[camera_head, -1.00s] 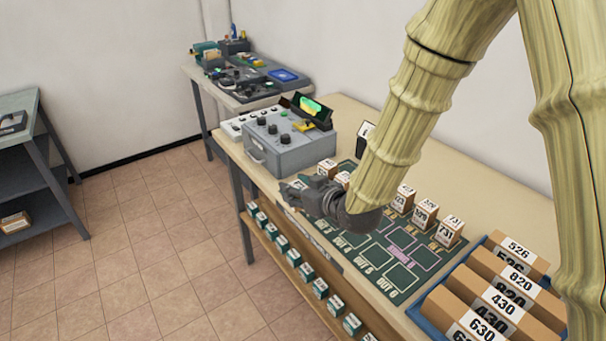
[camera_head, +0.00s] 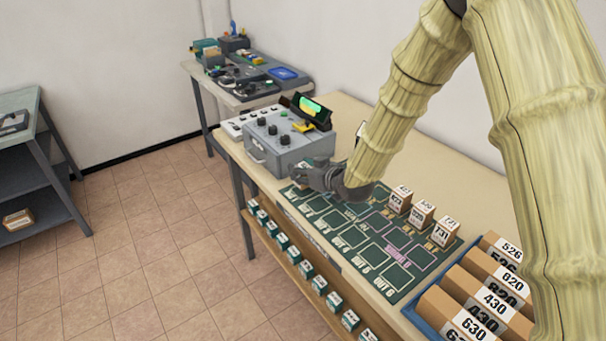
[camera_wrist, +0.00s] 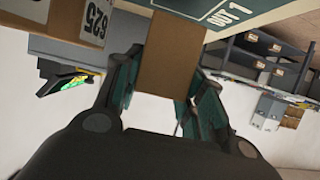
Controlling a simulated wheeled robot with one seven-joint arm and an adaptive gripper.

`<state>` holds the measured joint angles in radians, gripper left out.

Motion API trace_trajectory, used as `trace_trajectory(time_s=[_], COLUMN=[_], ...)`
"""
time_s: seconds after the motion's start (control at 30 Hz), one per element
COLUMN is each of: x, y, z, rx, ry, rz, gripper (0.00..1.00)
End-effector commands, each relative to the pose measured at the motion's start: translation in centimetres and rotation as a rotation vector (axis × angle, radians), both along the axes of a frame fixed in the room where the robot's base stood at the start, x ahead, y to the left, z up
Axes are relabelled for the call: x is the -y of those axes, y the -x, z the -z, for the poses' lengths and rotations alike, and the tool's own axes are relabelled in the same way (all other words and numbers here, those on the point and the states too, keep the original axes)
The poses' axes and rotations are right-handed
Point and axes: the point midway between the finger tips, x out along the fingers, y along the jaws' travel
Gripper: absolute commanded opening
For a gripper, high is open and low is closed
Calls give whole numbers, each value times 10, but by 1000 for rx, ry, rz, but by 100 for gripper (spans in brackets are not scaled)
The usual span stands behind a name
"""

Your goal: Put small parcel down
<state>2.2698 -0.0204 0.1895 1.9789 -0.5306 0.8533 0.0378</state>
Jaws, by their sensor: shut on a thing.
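A small brown parcel (camera_wrist: 170,52) is between the fingers of my gripper (camera_wrist: 163,82) in the wrist view, and the gripper is shut on it. In the head view my gripper (camera_head: 318,176) is low over the far left end of the dark green sorting mat (camera_head: 399,268), close to the grey machine. The mat has outlined slots marked OUT. In the wrist view the slot marked OUT 1 (camera_wrist: 232,14) is close to the held parcel. I cannot tell whether the parcel touches the mat.
Another parcel, marked 625 (camera_wrist: 92,18), is beside the held one. Several small parcels (camera_head: 422,214) stand along the mat's back edge. A grey machine (camera_head: 283,152) stands just beyond my gripper. A blue tray (camera_head: 424,326) of bigger parcels is at right. Several mat slots are bare.

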Motion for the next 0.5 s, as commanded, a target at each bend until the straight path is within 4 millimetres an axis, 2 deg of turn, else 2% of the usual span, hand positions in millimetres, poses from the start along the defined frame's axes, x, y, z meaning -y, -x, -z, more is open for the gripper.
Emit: trace_trajectory(time_s=[0.2,0.5], x=[0,0], y=[0,0], z=[19,22], rx=[1,2], ry=[0,-1], rz=[1,1], gripper=[14,14])
